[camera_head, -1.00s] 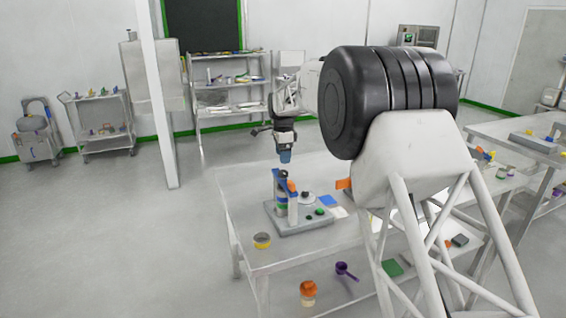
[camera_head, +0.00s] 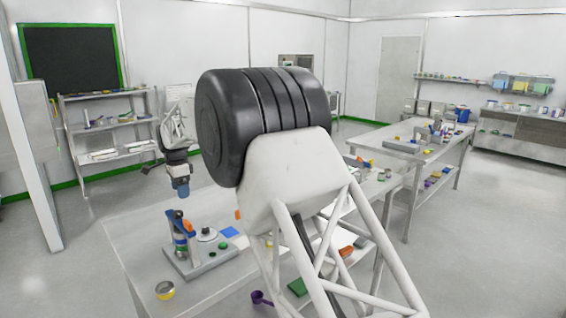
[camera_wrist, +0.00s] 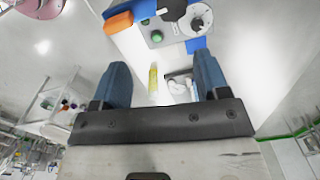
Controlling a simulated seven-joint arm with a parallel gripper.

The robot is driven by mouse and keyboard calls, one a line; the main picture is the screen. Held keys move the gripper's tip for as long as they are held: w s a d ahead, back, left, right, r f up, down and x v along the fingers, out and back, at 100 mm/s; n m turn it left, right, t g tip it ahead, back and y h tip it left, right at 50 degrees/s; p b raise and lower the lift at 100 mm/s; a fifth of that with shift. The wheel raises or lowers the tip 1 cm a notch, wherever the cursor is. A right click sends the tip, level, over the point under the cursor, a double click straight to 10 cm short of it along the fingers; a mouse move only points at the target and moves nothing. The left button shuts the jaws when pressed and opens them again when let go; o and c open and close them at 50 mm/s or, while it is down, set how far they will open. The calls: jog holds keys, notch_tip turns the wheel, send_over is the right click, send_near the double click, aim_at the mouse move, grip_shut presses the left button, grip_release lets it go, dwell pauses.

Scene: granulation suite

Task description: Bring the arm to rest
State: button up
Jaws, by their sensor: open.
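My gripper (camera_head: 181,188) hangs above the far left end of the white table (camera_head: 140,262), fingers pointing down. In the wrist view its two blue fingertips (camera_wrist: 160,72) are wide apart with nothing between them. Below it on the table stands a grey-based device (camera_head: 212,262) with a blue and orange upright, a green button and a round dial. In the wrist view the device (camera_wrist: 152,22) lies beyond the fingertips, apart from them. The rest of my arm hides much of the table's middle.
A blue square (camera_head: 229,232) lies beside the device. A purple scoop (camera_head: 260,298) is low at the front. A shelf rack (camera_head: 112,135) stands behind. Another table (camera_head: 425,148) is at the right, with clear floor between.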

jog(key=s+d+r+n, duration=0.2)
jog(key=s+d+r, duration=0.3)
jog(key=d, duration=0.7)
jog(key=s+d+r+n+t, duration=0.1)
jog(key=s+d+r, duration=0.2)
jog(key=s+d, duration=0.7)
jog(key=s+d+r+n, duration=0.2)
jog(key=s+d+r, duration=0.2)
jog(key=d, duration=1)
jog(key=s+d+f+n+t, duration=0.1)
jog(key=s+d, duration=0.5)
jog(key=s, duration=0.2)
jog(key=s+d+n, duration=0.1)
jog(key=s+d, duration=0.5)
jog(key=s, duration=0.3)
jog(key=s+d+f+n, duration=0.1)
jog(key=s+d+f, duration=0.3)
jog(key=s, duration=0.5)
jog(key=s+d+f+n, duration=0.2)
jog(key=s+d+f, duration=0.2)
jog(key=s, duration=0.5)
jog(key=shift+s+f+t, duration=0.25)
jog(key=shift+f+t, duration=0.05)
